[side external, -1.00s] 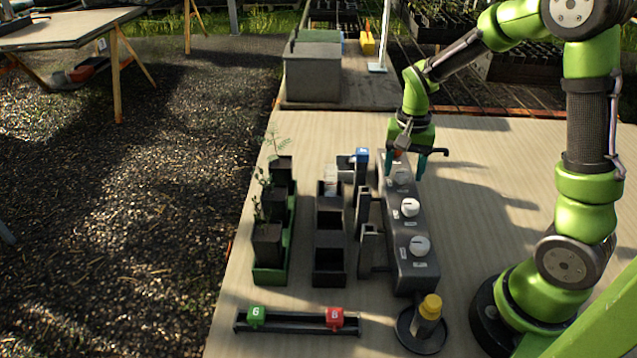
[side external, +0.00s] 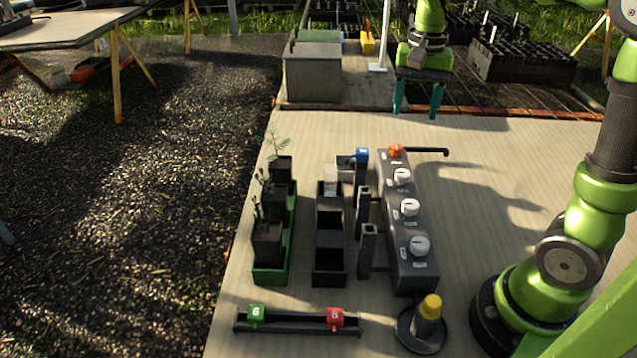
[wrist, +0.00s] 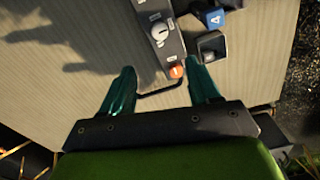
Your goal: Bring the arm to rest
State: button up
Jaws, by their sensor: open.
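My gripper (side external: 419,108) is raised above the far end of the table (side external: 500,200), clear of everything on it. Its two teal fingers are apart with nothing between them; they also show in the wrist view (wrist: 158,84). Below and in front of it stands a dark grey control box (side external: 402,258) with several white knobs. An orange knob or button (side external: 396,151) sits at the box's far end, beside a dark bent handle (side external: 428,150). The orange part also shows in the wrist view (wrist: 176,72), just beyond the fingertips.
Left of the box stand a blue-topped post (side external: 361,155), a black rack (side external: 329,277) and a green tray (side external: 271,277) of potted seedlings. In front lie a rail (side external: 290,325) with green and red tags and a yellow-capped item (side external: 431,307).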

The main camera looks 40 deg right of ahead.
jog(key=shift+r, duration=0.75)
jog(key=s+a+f+n+t+y, duration=0.1)
jog(key=s+a+n+t+y, duration=0.1)
jog(key=s+a+n+t, duration=0.5)
jog(key=s+a, duration=0.3)
jog(key=a, duration=0.3)
jog(key=shift+s, duration=0.35)
jog(key=shift+f, duration=0.1)
